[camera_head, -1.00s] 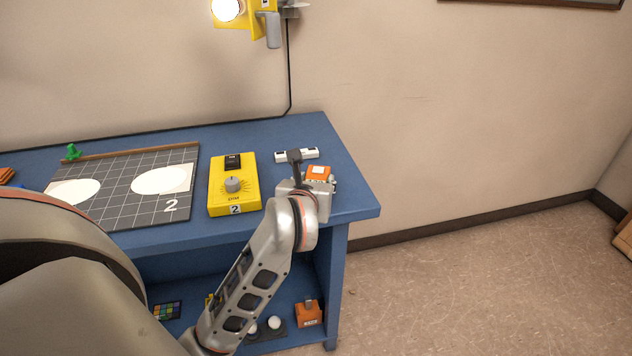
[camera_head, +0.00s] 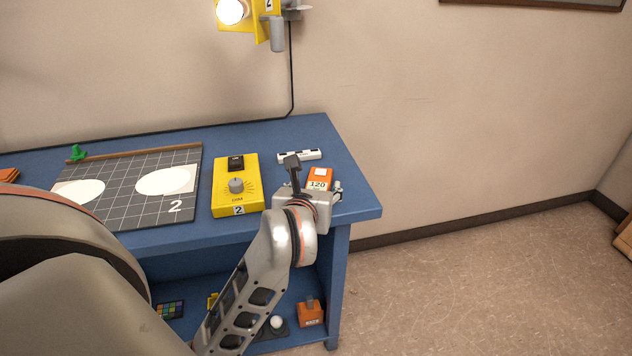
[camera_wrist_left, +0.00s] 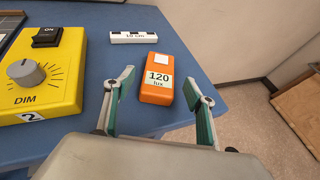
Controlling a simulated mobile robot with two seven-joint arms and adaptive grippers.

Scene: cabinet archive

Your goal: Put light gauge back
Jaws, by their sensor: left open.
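The light gauge is an orange block reading "120 lux" (camera_wrist_left: 157,79), lying on the blue table top with a small white square at its far end. In the head view the gauge (camera_head: 319,178) shows just beyond my left gripper (camera_head: 309,192), which hides part of it. In the left wrist view my left gripper (camera_wrist_left: 160,103) is open, its green-padded fingers spread to either side of the gauge's near end. The fingers do not appear to touch it. My right gripper is not in view.
A yellow dimmer box (camera_head: 236,186) stands left of the gauge. A black-and-white scale bar (camera_head: 299,155) lies behind it. A gridded board (camera_head: 128,206) is further left. The blue table's (camera_head: 357,205) right edge is close. A lower shelf holds an orange block (camera_head: 310,313).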

